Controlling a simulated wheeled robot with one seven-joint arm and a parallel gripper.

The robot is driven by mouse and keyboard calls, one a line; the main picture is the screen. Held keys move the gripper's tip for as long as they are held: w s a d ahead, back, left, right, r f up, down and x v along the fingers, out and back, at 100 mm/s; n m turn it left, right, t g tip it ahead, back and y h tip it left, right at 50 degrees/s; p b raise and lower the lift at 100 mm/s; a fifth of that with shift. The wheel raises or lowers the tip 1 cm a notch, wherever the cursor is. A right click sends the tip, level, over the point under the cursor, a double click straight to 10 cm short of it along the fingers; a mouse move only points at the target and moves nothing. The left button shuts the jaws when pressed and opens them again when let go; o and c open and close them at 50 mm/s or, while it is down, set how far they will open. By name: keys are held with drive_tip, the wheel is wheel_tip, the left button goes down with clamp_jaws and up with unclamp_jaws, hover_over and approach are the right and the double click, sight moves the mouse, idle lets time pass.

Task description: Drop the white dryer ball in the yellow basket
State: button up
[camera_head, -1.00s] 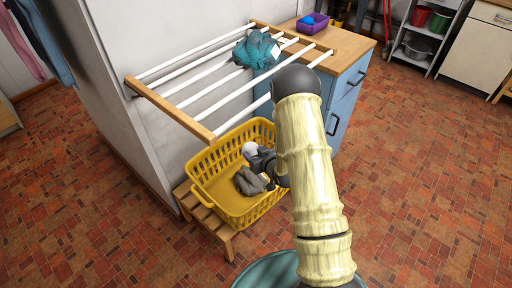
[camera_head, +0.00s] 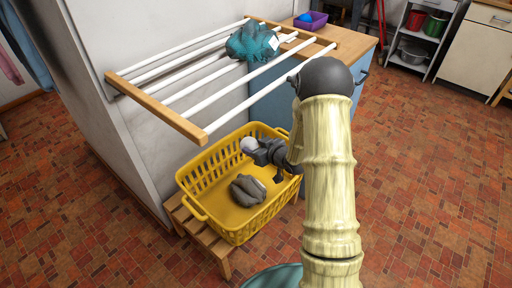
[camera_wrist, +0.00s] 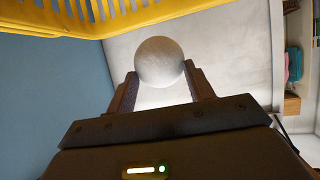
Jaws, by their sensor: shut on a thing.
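The white dryer ball (camera_wrist: 160,62) sits between the two fingers of my gripper (camera_wrist: 162,88) in the wrist view, and the fingers are shut on it. In the head view the ball (camera_head: 248,144) shows at the tip of my gripper (camera_head: 256,148), over the yellow basket (camera_head: 197,206). The yellow basket rim (camera_wrist: 90,22) also crosses the top of the wrist view. The exact height of the ball above the basket floor is hard to tell.
A wall-mounted drying rack (camera_head: 186,128) with white rods hangs above and behind the basket, with a teal cloth (camera_head: 252,42) on it. The wooden stand (camera_head: 196,234) is under the basket.

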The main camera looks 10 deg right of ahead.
drive_tip(key=shift+f+b, duration=2.1)
drive_tip(key=shift+f, duration=0.75)
drive_tip(key=o, duration=1.1)
drive_tip(key=shift+c, duration=0.2)
drive_tip(key=p+v, duration=0.3)
drive_tip(key=v, duration=1.4)
drive_tip(key=shift+s+p, duration=0.25)
drive_tip(key=shift+p, duration=0.1)
drive_tip(key=shift+w+d+r, duration=0.1)
drive_tip(key=shift+d, duration=0.05)
